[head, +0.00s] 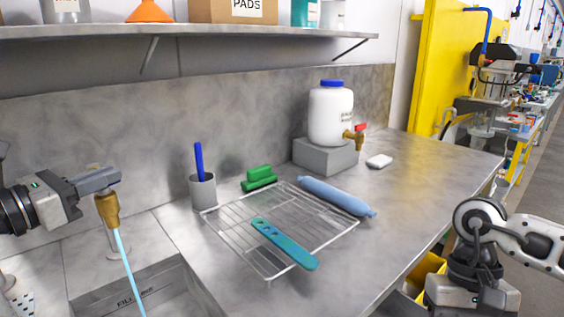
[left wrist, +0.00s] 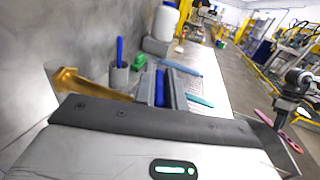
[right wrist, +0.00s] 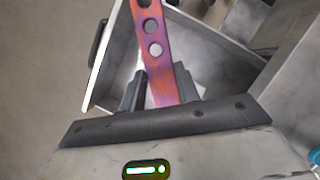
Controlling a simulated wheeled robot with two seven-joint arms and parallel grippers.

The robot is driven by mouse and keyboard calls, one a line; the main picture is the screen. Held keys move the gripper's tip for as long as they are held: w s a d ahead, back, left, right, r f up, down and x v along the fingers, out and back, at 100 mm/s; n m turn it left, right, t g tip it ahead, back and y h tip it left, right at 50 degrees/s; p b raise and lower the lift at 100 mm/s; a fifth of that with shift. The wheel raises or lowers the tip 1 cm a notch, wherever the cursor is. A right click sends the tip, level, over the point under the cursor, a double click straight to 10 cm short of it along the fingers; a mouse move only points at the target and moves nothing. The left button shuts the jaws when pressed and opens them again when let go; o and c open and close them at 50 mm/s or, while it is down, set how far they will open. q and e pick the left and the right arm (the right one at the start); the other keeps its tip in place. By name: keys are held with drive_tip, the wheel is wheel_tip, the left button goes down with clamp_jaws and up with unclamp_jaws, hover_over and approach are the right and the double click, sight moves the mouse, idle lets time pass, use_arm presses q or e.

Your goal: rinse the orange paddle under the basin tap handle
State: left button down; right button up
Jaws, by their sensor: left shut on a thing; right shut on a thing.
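My left gripper (head: 118,178) is at the brass basin tap (head: 108,210). In the left wrist view it is shut on a blue tap handle (left wrist: 160,95), with the brass spout (left wrist: 75,80) to the left. A pale blue water stream (head: 128,268) runs from the tap into the basin (head: 160,283). My right gripper (right wrist: 160,88) is shut on the paddle (right wrist: 155,45), a flat strip with round holes, mottled orange and purple-pink. The paddle also shows at right in the left wrist view (left wrist: 290,141), well away from the tap. The head view does not show it.
A wire rack (head: 225,230) holding a teal paddle (head: 284,243) stands right of the basin. A blue roll (head: 335,195), green brush (head: 259,178), grey cup (head: 203,190) and white jug (head: 331,115) are behind or beside it. The counter's right part is mostly clear.

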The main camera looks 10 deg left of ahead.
drive_tip(key=shift+r, duration=0.1)
use_arm(q)
drive_tip(key=c, duration=1.5)
unclamp_jaws()
drive_tip(key=shift+o, duration=0.2)
drive_tip(key=shift+s, duration=0.1)
